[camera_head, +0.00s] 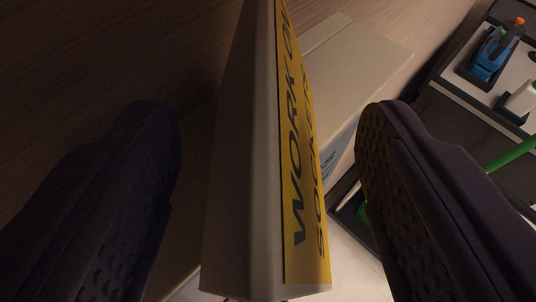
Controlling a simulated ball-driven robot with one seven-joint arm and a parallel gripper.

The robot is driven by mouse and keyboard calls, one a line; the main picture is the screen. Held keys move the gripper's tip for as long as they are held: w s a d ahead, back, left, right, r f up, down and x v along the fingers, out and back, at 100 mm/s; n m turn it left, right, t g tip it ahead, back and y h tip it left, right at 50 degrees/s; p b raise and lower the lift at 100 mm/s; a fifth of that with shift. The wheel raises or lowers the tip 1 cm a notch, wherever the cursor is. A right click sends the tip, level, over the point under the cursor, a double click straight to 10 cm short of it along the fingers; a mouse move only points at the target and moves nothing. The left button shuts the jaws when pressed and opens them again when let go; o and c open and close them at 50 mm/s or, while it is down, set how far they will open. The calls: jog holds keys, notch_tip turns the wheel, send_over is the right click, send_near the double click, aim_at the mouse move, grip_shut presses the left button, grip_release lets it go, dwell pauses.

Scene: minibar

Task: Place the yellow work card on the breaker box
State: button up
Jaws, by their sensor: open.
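The yellow work card (302,190) shows as a narrow yellow face with dark letters, "WORK ON" partly readable. It lies against the side of a tall beige body (242,190); I cannot tell whether that body is part of the card or a separate box. My gripper (270,125) is open, with one dark, ridged finger on each side of the beige body and card. Gaps show on both sides, so neither finger appears to touch them. I cannot tell for certain which thing is the breaker box.
A paler beige box (365,65) with small dark print stands behind the card. At the right, a dark-edged unit holds a blue item with an orange tip (492,52), a white item (520,101) and a green stick (512,155). Bare brown wood fills the upper left.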

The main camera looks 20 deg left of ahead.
jog(key=b+v, duration=0.1)
jog(key=v, duration=0.9)
jog(key=shift+b, duration=0.35)
jog(key=shift+s+d, duration=0.1)
